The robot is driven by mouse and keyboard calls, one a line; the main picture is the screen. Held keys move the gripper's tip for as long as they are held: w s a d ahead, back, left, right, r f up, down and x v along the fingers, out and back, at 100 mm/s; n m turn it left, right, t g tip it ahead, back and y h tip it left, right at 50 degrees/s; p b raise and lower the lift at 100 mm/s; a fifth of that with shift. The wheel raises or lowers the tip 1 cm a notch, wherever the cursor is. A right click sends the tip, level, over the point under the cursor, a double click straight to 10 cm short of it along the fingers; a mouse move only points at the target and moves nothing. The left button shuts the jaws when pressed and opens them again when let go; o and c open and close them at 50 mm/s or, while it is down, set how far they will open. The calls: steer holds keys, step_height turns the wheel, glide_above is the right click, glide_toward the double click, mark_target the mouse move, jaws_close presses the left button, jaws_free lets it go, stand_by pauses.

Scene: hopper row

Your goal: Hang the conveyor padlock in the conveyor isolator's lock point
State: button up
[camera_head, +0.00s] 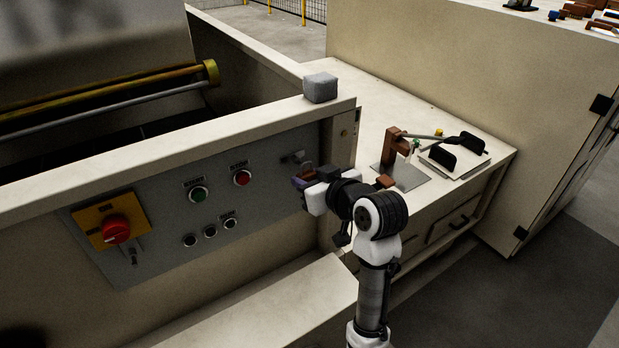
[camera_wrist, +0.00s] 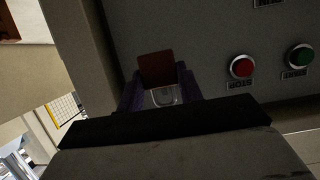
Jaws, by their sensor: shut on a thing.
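My gripper (camera_head: 305,181) is in front of the right end of the grey control panel, shut on a padlock. In the wrist view the padlock's brown-red body (camera_wrist: 157,69) stands out beyond the dark fingers, and a pale shackle (camera_wrist: 163,97) shows between them. In the head view the padlock (camera_head: 308,170) is small and partly covered by the fingers. The conveyor isolator (camera_head: 95,213) is a yellow plate with a red rotary knob (camera_head: 116,231) at the panel's left end, well left of my gripper. A small grey fitting (camera_head: 133,254) hangs below the knob; its lock hole is too small to make out.
A red stop button (camera_head: 242,178), a green start button (camera_head: 198,194) and several small dark buttons lie between gripper and isolator. A small metal bracket (camera_head: 293,157) is beside the gripper. A grey block (camera_head: 320,87) sits on the ledge above. A ledge (camera_head: 260,303) juts out below.

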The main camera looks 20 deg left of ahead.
steer(key=shift+d, duration=0.1)
steer(key=shift+s+d, duration=0.65)
steer(key=shift+d, duration=0.1)
stand_by(0.6)
steer(key=o, duration=0.5)
steer(key=c, duration=0.4)
